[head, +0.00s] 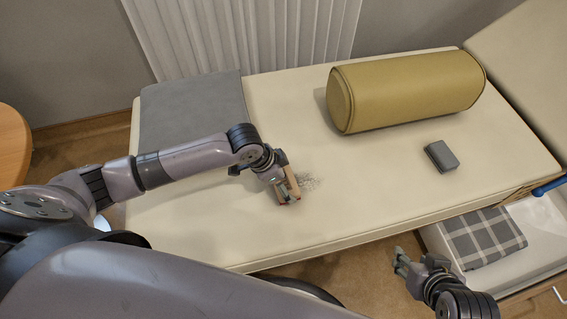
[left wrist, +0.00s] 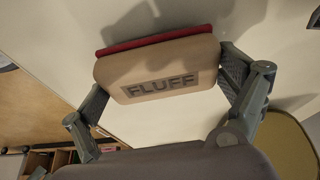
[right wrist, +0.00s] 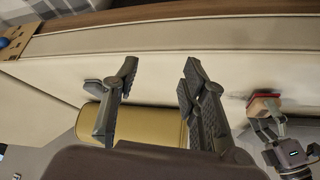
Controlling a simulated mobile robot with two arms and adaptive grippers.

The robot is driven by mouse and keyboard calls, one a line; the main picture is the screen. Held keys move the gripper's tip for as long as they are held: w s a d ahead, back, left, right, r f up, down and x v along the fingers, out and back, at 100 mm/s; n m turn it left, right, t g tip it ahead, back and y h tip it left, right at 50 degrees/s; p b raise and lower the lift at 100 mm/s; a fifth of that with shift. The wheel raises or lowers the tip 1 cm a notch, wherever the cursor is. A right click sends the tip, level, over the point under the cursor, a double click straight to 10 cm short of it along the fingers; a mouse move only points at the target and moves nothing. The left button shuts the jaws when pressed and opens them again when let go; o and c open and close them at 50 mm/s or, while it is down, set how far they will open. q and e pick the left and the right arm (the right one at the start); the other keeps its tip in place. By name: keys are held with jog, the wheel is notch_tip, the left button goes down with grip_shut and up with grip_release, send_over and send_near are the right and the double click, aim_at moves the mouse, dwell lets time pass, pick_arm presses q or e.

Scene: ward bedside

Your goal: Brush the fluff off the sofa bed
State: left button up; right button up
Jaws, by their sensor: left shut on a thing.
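The cream sofa bed (head: 215,225) spans the head view. A patch of grey fluff (head: 311,183) lies on its middle. My left gripper (head: 286,189) is shut on a tan brush (left wrist: 160,75) marked "FLUFF", with a red pad along its far edge. The brush is just left of the fluff, low over the sofa bed; I cannot tell whether its pad touches. The brush also shows at the right of the right wrist view (right wrist: 262,103). My right gripper (head: 402,262) is beyond the sofa bed's front edge, its fingers apart and empty in the right wrist view (right wrist: 158,95).
An olive bolster (head: 405,92) and a small dark grey block (head: 441,156) lie on the right part of the sofa bed. A grey mat (head: 192,115) covers its left end. An open drawer with a plaid cloth (head: 482,238) stands at the lower right, below a blue handle (head: 550,186).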

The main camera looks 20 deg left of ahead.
pick_arm(q)
jog(key=shift+r+p, duration=0.95)
jog(key=shift+p, duration=0.05)
pick_arm(e)
jog(key=s+d+g, duration=0.2)
jog(key=s+g, duration=0.1)
jog(key=s, duration=0.3)
pick_arm(q)
jog(key=shift+r+p, duration=0.5)
jog(key=shift+p, duration=0.15)
jog(key=shift+r+p, duration=0.4)
jog(key=shift+p, duration=0.1)
jog(key=shift+r+p, duration=0.4)
jog(key=shift+p, duration=0.05)
jog(key=shift+r+p, duration=0.6)
jog(key=shift+p, duration=0.2)
jog(key=shift+r+p, duration=0.5)
jog(key=shift+p, duration=0.1)
pick_arm(e)
notch_tip(320, 180, down, 19)
jog(key=s+g, duration=0.1)
jog(key=shift+a+h, duration=0.2)
jog(key=shift+h, duration=0.1)
